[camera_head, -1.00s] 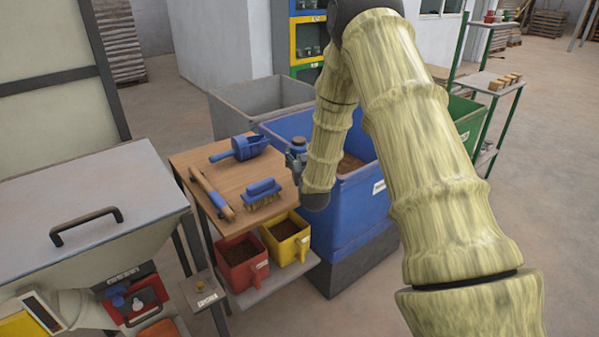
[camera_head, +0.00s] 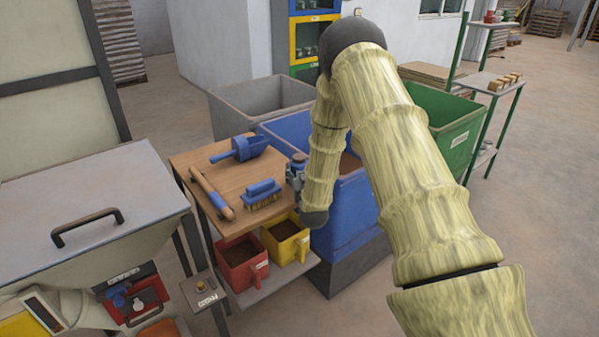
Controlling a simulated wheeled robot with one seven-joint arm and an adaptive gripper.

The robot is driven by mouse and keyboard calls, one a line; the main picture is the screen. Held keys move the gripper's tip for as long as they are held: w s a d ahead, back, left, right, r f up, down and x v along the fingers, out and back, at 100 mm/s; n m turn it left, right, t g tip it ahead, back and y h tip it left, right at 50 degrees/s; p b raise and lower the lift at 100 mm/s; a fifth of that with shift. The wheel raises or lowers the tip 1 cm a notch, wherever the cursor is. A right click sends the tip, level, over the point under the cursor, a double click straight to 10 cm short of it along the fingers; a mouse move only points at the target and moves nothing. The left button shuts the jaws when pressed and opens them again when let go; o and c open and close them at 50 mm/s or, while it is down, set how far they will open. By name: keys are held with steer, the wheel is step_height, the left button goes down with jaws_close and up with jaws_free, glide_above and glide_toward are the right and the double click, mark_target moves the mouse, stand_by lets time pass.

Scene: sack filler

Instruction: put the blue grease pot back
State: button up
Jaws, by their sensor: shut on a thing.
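The blue grease pot (camera_head: 298,160) is small and has a brownish top. It shows at the right edge of the wooden table, in front of the blue bin. My gripper (camera_head: 296,177) is shut on it, and the pot looks upright. The forearm and wrist hide part of the gripper, and the fingers are too small to see clearly. I cannot tell whether the pot is above the tabletop or just beside its edge. A rack (camera_head: 309,40) with blue, yellow and green framed shelves stands at the back, with small dark items on its shelves.
The wooden table (camera_head: 187,160) holds a blue scoop (camera_head: 240,149), a brush (camera_head: 262,193) and a wooden-handled tool (camera_head: 212,194). Red (camera_head: 240,262) and yellow (camera_head: 286,240) tubs sit below. Blue (camera_head: 350,215), grey (camera_head: 232,122) and green (camera_head: 452,128) bins stand behind and right.

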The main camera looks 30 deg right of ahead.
steer(key=o, duration=1.2)
steer(key=shift+f, duration=0.1)
steer(key=b+v, duration=0.2)
steer(key=v, duration=1)
steer(key=s+a+f+n+g+y, duration=0.1)
steer(key=s+a+f+g+y, duration=0.1)
steer(key=s+a+f, duration=0.4)
steer(key=s+a+f+g+y, duration=0.1)
steer(key=s+a+f+g, duration=0.2)
steer(key=f, duration=0.6)
steer(key=s+a+f+n+g+y, duration=0.1)
steer(key=s+a+f+g+y, duration=0.1)
steer(key=s+a+f, duration=0.4)
steer(key=s+a+f+g, duration=0.3)
steer(key=s, duration=0.6)
steer(key=s+a+f+n+g+y, duration=0.1)
steer(key=s+a+f+g, duration=0.1)
steer(key=s, duration=0.6)
steer(key=s+a+f+n+g+y, duration=0.1)
steer(key=s+a+f+g, duration=0.2)
steer(key=s, duration=0.6)
steer(key=shift+s+a+f+g, duration=0.15)
steer(key=shift+f+g, duration=0.25)
steer(key=shift+f, duration=0.3)
steer(key=shift+s+a+f+g, duration=0.2)
steer(key=shift+f+g, duration=0.2)
steer(key=shift+f, duration=0.3)
